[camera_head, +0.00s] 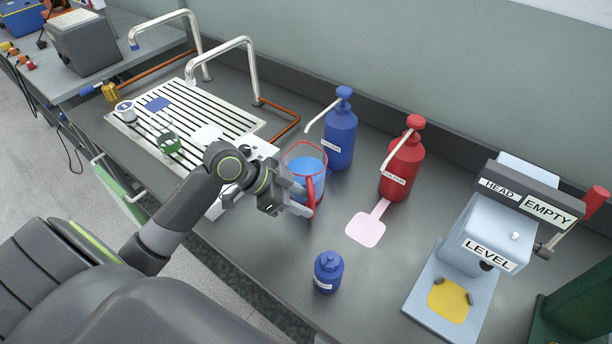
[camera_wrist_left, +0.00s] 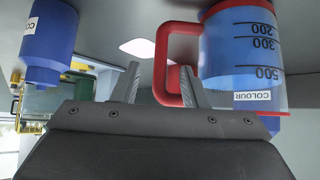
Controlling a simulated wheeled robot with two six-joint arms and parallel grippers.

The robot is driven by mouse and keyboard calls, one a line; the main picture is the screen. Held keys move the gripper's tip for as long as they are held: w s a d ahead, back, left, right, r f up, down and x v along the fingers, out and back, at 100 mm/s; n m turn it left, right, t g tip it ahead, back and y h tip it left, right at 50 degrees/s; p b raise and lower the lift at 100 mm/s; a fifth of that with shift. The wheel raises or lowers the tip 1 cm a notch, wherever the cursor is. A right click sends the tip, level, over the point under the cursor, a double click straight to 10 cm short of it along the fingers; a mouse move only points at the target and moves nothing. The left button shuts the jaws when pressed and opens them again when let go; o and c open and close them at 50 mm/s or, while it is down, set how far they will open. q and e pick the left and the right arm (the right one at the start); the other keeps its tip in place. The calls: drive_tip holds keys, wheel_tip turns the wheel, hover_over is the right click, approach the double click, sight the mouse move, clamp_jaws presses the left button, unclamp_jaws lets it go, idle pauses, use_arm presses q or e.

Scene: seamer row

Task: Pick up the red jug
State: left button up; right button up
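The red jug is a clear measuring jug (camera_head: 304,160) with a red rim, red handle and what looks like blue liquid inside. It stands upright on the counter, in front of the blue pump bottle. My left gripper (camera_head: 302,202) is at its handle side, low and close. In the left wrist view, which looks upside down, the jug (camera_wrist_left: 243,45) is at the right and its handle (camera_wrist_left: 162,60) reaches between my two spread fingers (camera_wrist_left: 158,88). The right finger overlaps the handle; I cannot tell whether it touches. My right gripper is not in view.
A blue pump bottle (camera_head: 341,138) and a red pump bottle (camera_head: 402,168) stand behind. A small blue bottle (camera_head: 328,272) is in front. A pink patch (camera_head: 366,229) lies at right, beside a seamer machine (camera_head: 487,245). A slotted drain (camera_head: 165,122) and bent taps (camera_head: 235,45) are left.

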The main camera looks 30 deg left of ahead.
use_arm(q)
drive_tip(key=shift+x, duration=1.05)
clamp_jaws()
drive_tip(key=shift+r, duration=0.1)
idle(0.6)
